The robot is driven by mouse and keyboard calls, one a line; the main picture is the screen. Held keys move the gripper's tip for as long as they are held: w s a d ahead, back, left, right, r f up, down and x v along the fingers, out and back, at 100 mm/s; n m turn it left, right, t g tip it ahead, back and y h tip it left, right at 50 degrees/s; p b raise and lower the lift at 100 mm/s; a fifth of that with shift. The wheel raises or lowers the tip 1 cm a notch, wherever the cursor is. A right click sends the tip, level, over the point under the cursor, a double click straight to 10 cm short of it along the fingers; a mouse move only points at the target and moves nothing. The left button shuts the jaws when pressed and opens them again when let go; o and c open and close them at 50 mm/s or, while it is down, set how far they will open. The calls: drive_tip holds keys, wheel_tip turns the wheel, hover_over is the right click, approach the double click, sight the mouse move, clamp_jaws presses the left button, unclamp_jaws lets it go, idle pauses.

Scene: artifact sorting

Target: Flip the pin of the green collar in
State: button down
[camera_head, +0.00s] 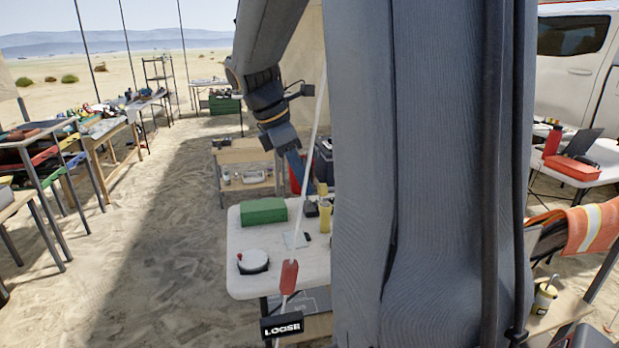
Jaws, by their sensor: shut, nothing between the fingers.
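No green collar or pin can be made out in this view. A thin white pole (312,150) slants down in front of the white table, with a red tag (288,277) low on it. A black sign reading "LOOSE" (282,326) is at its lower end. My gripper (298,172) is small and partly hidden at the end of my arm, behind or beside the pole above the table's back. It looks shut and empty.
The white table (240,284) holds a green box (264,211), a round white-and-dark device (253,261) and a yellow item (325,216). My grey arm column blocks the right middle. Cluttered tables stand at left; sandy ground between is clear.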

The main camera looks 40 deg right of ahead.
drive_tip(key=w+a+f+b+v, duration=0.1)
drive_tip(key=a+b+v, duration=0.1)
drive_tip(key=v, duration=0.9)
drive_tip(key=shift+w+a, duration=0.1)
drive_tip(key=s+a+f+m+t+y+b, duration=0.1)
drive_tip(key=a+f+m, duration=0.3)
drive_tip(key=f, duration=0.6)
drive_tip(key=s+a+f+m+t+y+b, duration=0.1)
drive_tip(key=s+a+f+m+b, duration=0.1)
drive_tip(key=a+f, duration=0.5)
drive_tip(key=s+a+f+m+t+y+b, duration=0.1)
drive_tip(key=a+f+m, duration=0.4)
drive_tip(key=f, duration=0.9)
drive_tip(key=shift+s+a+m+y, duration=0.2)
drive_tip(key=shift+s+m+y, duration=0.3)
drive_tip(key=shift+s+m, duration=0.35)
drive_tip(key=shift+s+f, duration=0.1)
